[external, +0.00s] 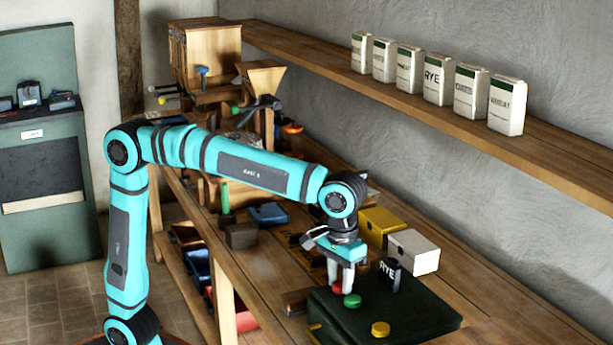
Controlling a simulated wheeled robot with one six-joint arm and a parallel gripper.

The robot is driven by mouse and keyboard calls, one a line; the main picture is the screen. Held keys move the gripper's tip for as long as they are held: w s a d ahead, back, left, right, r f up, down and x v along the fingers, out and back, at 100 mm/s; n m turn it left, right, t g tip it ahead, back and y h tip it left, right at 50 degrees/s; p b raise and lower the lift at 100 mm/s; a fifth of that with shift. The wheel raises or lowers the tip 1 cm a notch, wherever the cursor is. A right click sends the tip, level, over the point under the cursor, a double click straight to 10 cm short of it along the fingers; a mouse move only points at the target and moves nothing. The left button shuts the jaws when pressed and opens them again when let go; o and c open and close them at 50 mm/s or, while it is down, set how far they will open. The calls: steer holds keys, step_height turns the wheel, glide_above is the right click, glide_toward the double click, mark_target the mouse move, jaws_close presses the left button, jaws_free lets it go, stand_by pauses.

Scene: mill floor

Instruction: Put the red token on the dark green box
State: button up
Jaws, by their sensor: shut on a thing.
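The dark green box (425,318) lies at the front right of the bench, its broad flat top facing up. My gripper (341,286) points down over the left part of this top. It is shut on the red token (337,289), which shows at the fingertips, partly hidden by them. I cannot tell whether the red token touches the box top. A green token (352,301) lies on the box just right of and in front of the red one. A yellow token (380,329) lies near the box's front edge.
A white box (413,251) and a yellow box (381,227) sit behind. A wall shelf (440,118) holds several flour bags. The right part of the green box top is clear.

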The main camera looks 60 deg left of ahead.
mark_target(340, 283)
steer(key=shift+f, duration=0.1)
steer(key=o, duration=0.7)
steer(key=shift+c, duration=0.2)
step_height(340, 283, up, 12)
steer(key=shift+r, duration=0.2)
steer(key=shift+a, duration=0.1)
